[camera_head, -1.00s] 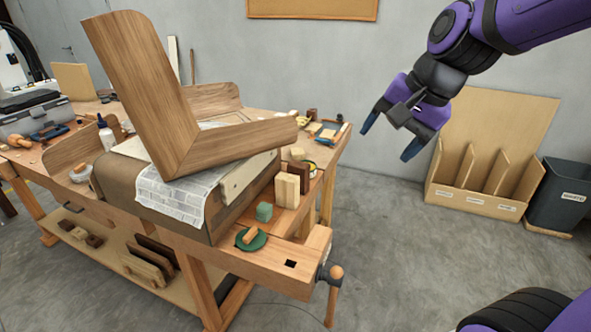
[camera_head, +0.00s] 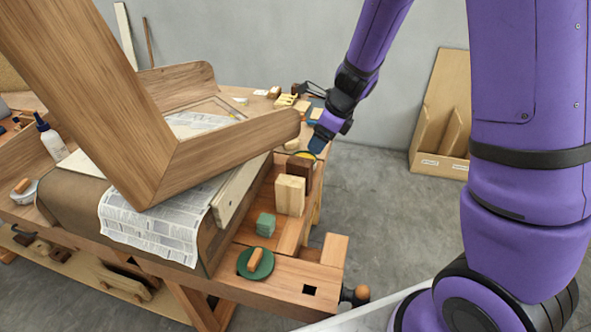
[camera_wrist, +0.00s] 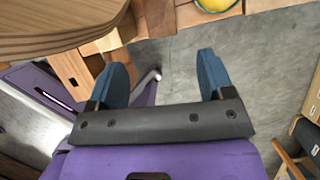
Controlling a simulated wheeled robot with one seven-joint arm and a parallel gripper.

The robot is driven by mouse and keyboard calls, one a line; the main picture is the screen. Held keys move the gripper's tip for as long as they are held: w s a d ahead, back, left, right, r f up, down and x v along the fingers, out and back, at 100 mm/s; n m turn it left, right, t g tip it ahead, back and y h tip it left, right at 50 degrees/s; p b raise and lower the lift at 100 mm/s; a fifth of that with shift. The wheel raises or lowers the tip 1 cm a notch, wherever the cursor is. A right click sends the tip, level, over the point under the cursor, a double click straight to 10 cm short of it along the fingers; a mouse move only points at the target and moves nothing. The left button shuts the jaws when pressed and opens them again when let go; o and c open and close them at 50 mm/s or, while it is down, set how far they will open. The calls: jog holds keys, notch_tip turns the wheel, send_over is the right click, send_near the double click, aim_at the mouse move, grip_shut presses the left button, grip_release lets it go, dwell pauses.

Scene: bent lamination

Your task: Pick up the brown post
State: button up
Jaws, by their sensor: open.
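The brown post (camera_head: 300,169) is a dark brown upright block near the right end of the workbench, just behind a pale wooden block pair (camera_head: 290,194). My gripper (camera_head: 318,144) is above and behind it, by the bench's right edge, apart from it. Several wooden pieces show at the top of the wrist view, but I cannot tell surely which is the post.
A large bent wooden lamination (camera_head: 165,160) leans over the bench on the left. A yellow tape roll (camera_head: 303,156) lies beside the post. Free floor lies to the right.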

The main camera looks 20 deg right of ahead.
aim_at(305, 162)
jog(key=shift+x, duration=5.35)
jog(key=shift+w, duration=0.2)
grip_shut()
jog(key=shift+r, duration=0.1)
